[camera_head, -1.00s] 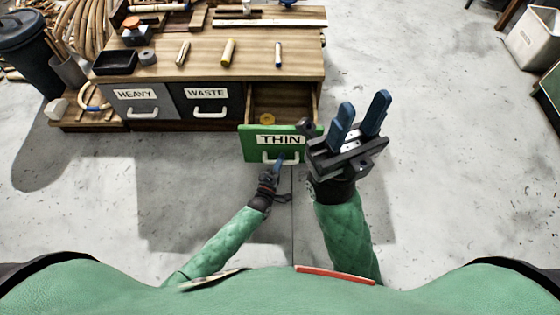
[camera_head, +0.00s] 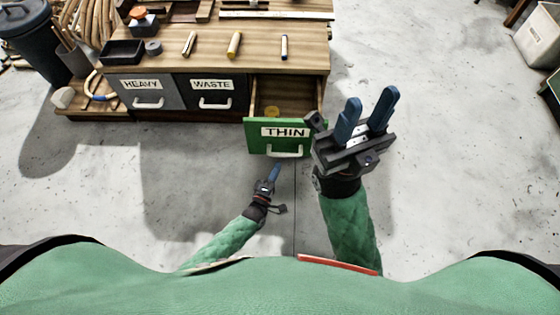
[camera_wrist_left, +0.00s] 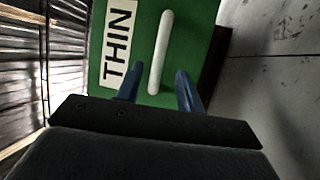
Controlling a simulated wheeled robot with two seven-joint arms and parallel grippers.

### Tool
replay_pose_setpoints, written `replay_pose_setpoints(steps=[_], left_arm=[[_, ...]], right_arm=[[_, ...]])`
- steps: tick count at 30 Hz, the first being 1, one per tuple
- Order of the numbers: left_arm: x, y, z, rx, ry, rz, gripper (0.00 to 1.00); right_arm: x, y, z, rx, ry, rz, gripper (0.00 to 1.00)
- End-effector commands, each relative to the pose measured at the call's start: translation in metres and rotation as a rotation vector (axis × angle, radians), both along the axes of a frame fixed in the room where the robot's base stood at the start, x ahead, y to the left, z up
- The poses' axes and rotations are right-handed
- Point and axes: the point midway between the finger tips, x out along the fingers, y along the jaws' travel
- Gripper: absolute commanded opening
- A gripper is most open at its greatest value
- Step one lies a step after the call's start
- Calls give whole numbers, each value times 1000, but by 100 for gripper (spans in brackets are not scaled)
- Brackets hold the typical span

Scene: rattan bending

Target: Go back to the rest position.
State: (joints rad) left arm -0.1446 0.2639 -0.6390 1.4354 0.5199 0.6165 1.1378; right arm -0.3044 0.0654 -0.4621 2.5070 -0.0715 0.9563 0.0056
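My left gripper (camera_head: 273,173) is below and in front of the green THIN drawer (camera_head: 252,137), apart from its white handle (camera_head: 284,152). In the left wrist view its two blue fingers (camera_wrist_left: 157,85) are spread with nothing between them; the handle (camera_wrist_left: 161,52) lies beyond the tips. My right gripper (camera_head: 367,112) is raised to the right of the drawer, its blue fingers spread and empty. The THIN drawer stands pulled out, with a small yellow round piece (camera_head: 271,112) inside.
The HEAVY drawer (camera_head: 148,92) and WASTE drawer (camera_head: 213,91) are closed. Several short rods, including a yellow one (camera_head: 234,45), lie on the wooden bench top (camera_head: 265,58). A dark bin (camera_head: 27,38) stands at the left.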

Motion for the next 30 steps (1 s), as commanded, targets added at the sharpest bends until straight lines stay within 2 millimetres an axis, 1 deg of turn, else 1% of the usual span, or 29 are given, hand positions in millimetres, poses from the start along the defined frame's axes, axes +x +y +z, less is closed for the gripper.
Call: replay_pose_setpoints(steps=[4,20,26,29,30], left_arm=[[-6,2,-1,0,-1,0,38],[-6,3,-1,7,-3,1,38],[-6,4,1,122,-65,29,38],[-7,3,6,224,-134,52,38],[-7,3,10,263,-168,61,38]], right_arm=[[1,-1,1,-3,-1,-5,36],[2,0,2,5,0,-10,36],[2,-1,2,4,-1,-8,36],[2,-1,2,4,-1,-8,36],[1,-1,2,4,-1,-8,36]])
